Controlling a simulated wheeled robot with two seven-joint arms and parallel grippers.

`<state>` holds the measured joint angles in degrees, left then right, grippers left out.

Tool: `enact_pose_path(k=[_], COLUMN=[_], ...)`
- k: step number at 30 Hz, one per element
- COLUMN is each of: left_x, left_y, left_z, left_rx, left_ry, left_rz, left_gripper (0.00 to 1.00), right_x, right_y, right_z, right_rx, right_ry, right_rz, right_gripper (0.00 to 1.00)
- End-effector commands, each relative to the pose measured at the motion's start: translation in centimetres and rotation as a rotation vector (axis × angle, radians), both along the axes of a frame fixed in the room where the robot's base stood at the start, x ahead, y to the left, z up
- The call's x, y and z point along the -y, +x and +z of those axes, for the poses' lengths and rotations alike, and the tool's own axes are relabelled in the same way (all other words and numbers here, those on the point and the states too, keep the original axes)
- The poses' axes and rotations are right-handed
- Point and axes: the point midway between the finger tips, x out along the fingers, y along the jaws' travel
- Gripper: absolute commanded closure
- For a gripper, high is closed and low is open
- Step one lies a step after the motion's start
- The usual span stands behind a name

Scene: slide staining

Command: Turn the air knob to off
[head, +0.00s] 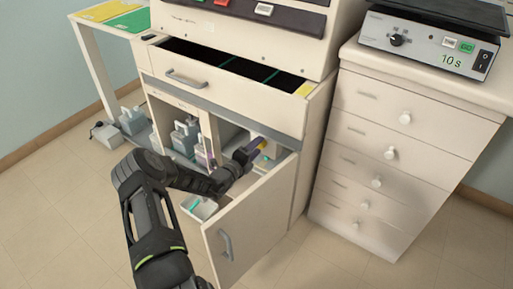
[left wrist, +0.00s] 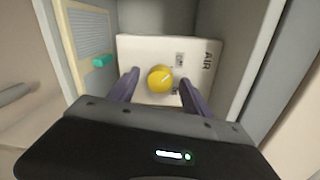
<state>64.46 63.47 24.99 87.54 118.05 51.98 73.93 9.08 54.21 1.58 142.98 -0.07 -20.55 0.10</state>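The air knob (left wrist: 160,78) is a round yellow knob on a white panel (left wrist: 135,47) marked "AIR", inside the cabinet. In the left wrist view my left gripper (left wrist: 157,86) is open, with one purple-grey finger on each side of the knob. Gaps show between the fingers and the knob. In the head view my left gripper (head: 252,150) reaches into the open cabinet, and the knob is largely hidden there. The knob's pointer and the small marks beside it are too blurred to read. My right gripper is in neither view.
The cabinet door (head: 252,225) stands open, close to my left arm. Grey bottles (head: 185,135) stand in the compartment to the left. An open drawer (head: 225,95) is above the arm. In the left wrist view a vented panel with a green tab (left wrist: 103,61) is at left.

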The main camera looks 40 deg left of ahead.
Motion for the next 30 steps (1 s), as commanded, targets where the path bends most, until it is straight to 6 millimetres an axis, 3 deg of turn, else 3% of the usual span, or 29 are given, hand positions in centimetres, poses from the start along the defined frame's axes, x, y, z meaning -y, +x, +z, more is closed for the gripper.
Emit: enact_pose_path(k=[8, 13, 21, 30], left_x=[0.0, 0.0, 0.1, 0.2], left_y=[-0.3, -2.1, -6.4, -7.8], left_z=[0.1, 0.3, 0.5, 0.4], left_rx=[0.0, -0.002, -0.002, 0.0], left_ry=[0.001, 0.001, 0.0, 0.0], left_rz=[0.0, 0.0, 0.001, 0.0], left_gripper=[0.43, 0.43, 0.43, 0.43], right_x=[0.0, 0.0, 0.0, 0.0], right_y=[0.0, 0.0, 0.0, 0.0], right_z=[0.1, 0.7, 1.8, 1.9], right_rx=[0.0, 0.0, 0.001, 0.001], right_ry=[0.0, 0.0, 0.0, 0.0], right_rz=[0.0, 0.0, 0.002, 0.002], right_gripper=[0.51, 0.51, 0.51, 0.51])
